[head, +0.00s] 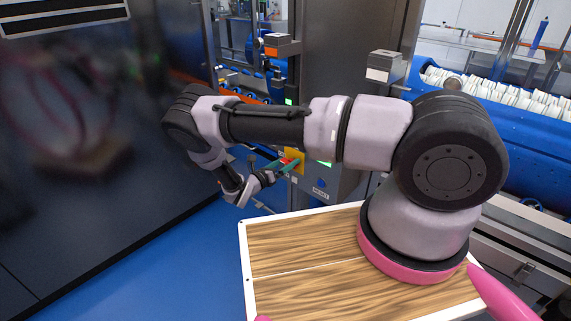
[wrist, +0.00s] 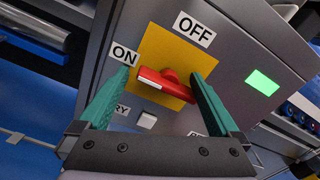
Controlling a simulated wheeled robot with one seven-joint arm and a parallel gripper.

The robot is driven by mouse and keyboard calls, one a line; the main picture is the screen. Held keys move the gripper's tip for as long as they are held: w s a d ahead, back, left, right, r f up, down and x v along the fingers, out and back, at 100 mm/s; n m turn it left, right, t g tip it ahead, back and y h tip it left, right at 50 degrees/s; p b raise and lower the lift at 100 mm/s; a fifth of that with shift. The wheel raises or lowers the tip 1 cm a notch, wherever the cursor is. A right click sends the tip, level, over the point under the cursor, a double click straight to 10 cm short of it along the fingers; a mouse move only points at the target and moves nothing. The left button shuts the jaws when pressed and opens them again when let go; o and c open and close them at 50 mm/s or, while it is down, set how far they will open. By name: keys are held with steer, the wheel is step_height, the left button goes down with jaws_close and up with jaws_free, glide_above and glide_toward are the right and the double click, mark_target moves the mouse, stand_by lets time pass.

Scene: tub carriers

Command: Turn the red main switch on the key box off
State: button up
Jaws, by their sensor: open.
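The key box (wrist: 240,50) is a grey box, and in the head view (head: 318,186) it stands behind my gripper. In the wrist view the red main switch (wrist: 168,84) sits on a yellow plate (wrist: 150,45). Its handle lies nearly crosswise in the picture, its left end toward the ON label (wrist: 125,54). The OFF label (wrist: 194,28) is above and right of the plate. My gripper (wrist: 164,92) is open, with one green finger on each side of the switch; whether they touch it I cannot tell. In the head view my gripper (head: 288,163) is small and partly covers the switch.
A green lit display (wrist: 262,82) is on the box, right of the switch. A small white button (wrist: 147,120) is below it. A dark glossy panel (head: 80,130) stands at the left. Blue floor (head: 170,265) is open below it.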

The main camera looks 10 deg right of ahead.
jaws_close()
steer(key=shift+a, duration=0.1)
steer(key=shift+w+a, duration=0.1)
jaws_free()
stand_by(0.3)
steer(key=v, duration=1)
steer(key=shift+s+a, duration=0.25)
